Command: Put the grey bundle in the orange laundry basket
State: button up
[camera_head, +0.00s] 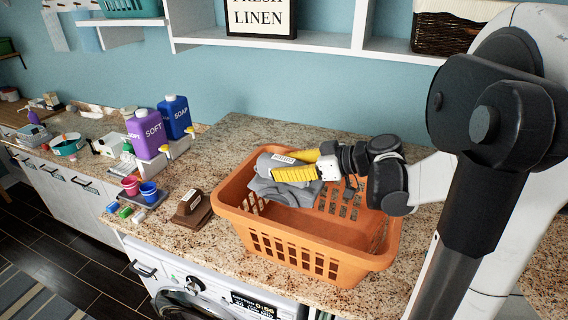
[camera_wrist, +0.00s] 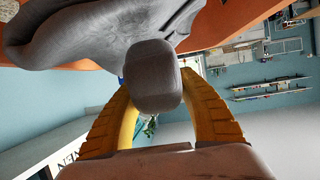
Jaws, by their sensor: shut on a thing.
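The orange laundry basket (camera_head: 322,252) stands on the granite counter above the washing machine. The grey bundle (camera_head: 268,186) is at the basket's left part, within its rim in the head view; whether it touches the bottom is hidden. My gripper (camera_head: 283,166) has yellow fingers, reaches in from the right over the basket, and is shut on the bundle. In the wrist view the grey bundle (camera_wrist: 152,75) shows between the two yellow fingers, with the orange basket (camera_wrist: 232,22) behind it.
Purple (camera_head: 146,133) and blue (camera_head: 175,117) bottles stand on a white holder left of the basket. A brown brush (camera_head: 192,207) and small cups (camera_head: 149,192) lie near the counter's front edge. The counter behind the basket is clear. A shelf (camera_head: 330,41) hangs above.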

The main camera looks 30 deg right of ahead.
notch_tip(320, 180, down, 8)
jog(key=b, duration=0.5)
jog(key=shift+w+r, duration=0.1)
jog(key=shift+r, duration=0.15)
jog(key=o, duration=1.3)
jog(key=shift+o, duration=0.2)
jog(key=v, duration=1.2)
notch_tip(320, 180, up, 12)
jog(key=p, duration=1)
send_over(318, 187)
jog(key=s+d, duration=0.1)
jog(key=shift+s, duration=0.2)
